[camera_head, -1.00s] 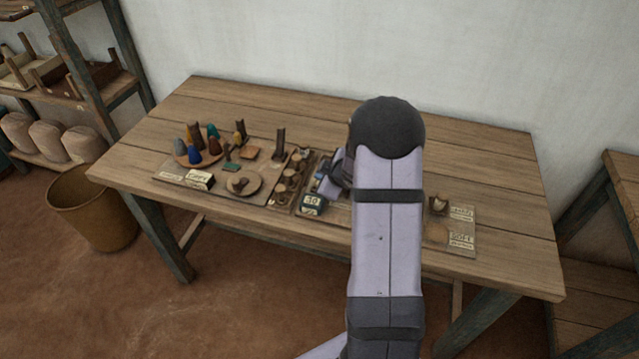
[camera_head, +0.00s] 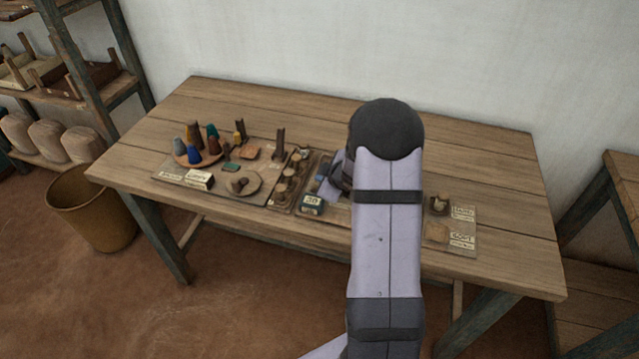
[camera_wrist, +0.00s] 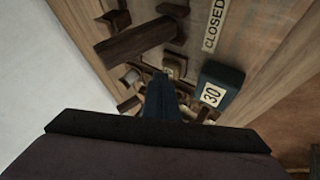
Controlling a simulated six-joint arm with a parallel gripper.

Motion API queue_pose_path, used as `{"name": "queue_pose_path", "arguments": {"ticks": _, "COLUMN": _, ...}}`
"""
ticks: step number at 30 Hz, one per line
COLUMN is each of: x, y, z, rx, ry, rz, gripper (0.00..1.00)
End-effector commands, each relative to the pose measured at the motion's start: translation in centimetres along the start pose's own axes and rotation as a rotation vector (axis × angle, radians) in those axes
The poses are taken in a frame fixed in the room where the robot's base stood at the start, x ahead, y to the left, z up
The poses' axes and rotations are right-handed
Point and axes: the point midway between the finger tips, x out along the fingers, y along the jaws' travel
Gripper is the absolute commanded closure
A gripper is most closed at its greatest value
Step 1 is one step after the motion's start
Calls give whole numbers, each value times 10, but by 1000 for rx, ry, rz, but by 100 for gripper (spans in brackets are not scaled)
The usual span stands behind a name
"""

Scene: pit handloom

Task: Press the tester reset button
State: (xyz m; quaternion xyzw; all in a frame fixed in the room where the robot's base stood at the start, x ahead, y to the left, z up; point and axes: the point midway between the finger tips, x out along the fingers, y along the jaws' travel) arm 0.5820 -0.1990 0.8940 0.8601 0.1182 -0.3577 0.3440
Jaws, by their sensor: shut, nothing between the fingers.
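My gripper (camera_wrist: 165,85) is shut and empty. Its dark blue fingers point down among small wooden parts in the wrist view, with the tips close to a small pale round piece (camera_wrist: 173,70). I cannot tell if they touch it, or if it is the tester's reset button. A dark blue-green box with a "30" label (camera_wrist: 218,88) stands just right of the fingers. This box also shows in the head view (camera_head: 311,204), left of my arm. In the head view my arm hides the fingertips and much of the tester area.
The wooden table (camera_head: 480,150) holds a round tray of coloured cones (camera_head: 194,157), a round plate (camera_head: 250,184) and an upright post (camera_head: 280,142) on the left. A labelled board (camera_head: 455,235) lies on the right. Wooden blocks (camera_wrist: 140,40) stand near the fingers. The table's back is clear.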

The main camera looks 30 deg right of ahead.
Motion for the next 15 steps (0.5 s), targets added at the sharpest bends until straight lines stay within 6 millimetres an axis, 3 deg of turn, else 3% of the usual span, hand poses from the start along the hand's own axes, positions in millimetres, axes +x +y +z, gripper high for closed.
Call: {"name": "queue_pose_path", "arguments": {"ticks": 15, "x": 4, "y": -3, "z": 3, "rx": 0, "ry": 0, "rz": 0, "gripper": 100}}
